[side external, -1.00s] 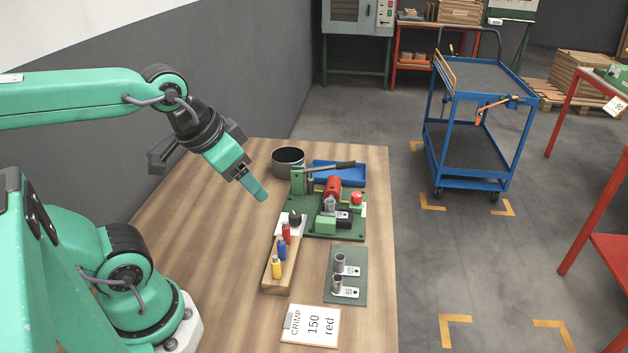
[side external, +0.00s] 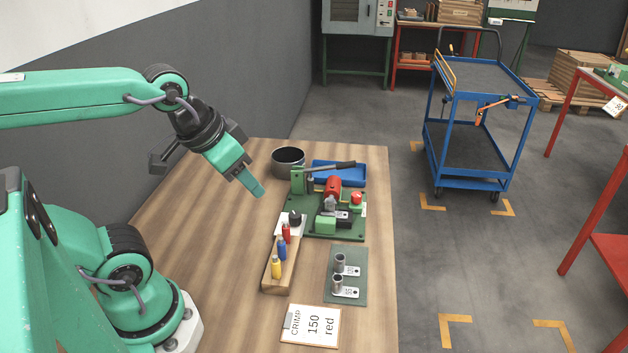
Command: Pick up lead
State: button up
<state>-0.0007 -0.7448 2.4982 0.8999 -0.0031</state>
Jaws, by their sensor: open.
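A red lead (side external: 286,232), a blue lead (side external: 282,250) and a yellow lead (side external: 276,267) stand upright in a row in a wooden block (side external: 280,285). I take these coloured pieces to be the leads. My gripper (side external: 258,190) hangs in the air up and left of the block, pointing down to the right. It is open, with nothing visible in it, and clear of the leads. A card (side external: 311,326) at the front reads "CRIMP 150 red".
A green press (side external: 354,228) with a long lever and a grey piece (side external: 330,203) stands right of the block. A green mat (side external: 345,290) holds two grey tubes. A dark pot (side external: 288,156) and blue tray (side external: 350,181) stand behind. The table's left is clear.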

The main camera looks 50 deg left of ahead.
jog(key=w, duration=0.1)
jog(key=n+g, duration=0.5)
jog(key=n, duration=0.1)
send_over(286, 222)
notch_tip(286, 222, down, 12)
jog(key=shift+s+r, duration=0.1)
jog(key=shift+s, duration=0.05)
jog(key=shift+a+f+g, duration=0.1)
jog(key=shift+f+g, duration=0.2)
jog(key=shift+f, duration=4.1)
grip_shut()
